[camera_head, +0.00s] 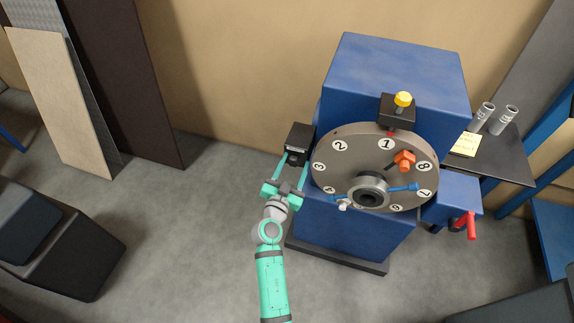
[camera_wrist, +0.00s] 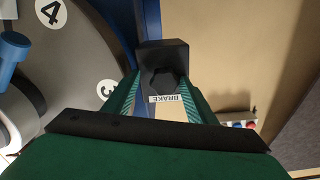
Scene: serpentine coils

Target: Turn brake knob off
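The brake box (camera_head: 299,138) is a small black box on the left side of the blue machine, beside the big numbered disc. In the wrist view a dark, faceted brake knob (camera_wrist: 164,82) sticks out from it, above a white label reading BRAKE (camera_wrist: 166,99). My gripper (camera_head: 294,161) is at the box in the head view, its two green fingers apart. In the wrist view my gripper (camera_wrist: 163,88) has one finger on each side of the knob. I cannot tell whether either finger touches it.
The numbered grey disc (camera_head: 340,150) with blue, orange and white fittings is close to my gripper's right. A red handle (camera_head: 466,223) and a dark side table (camera_head: 505,160) are farther right. Leaning panels (camera_head: 115,75) stand at left.

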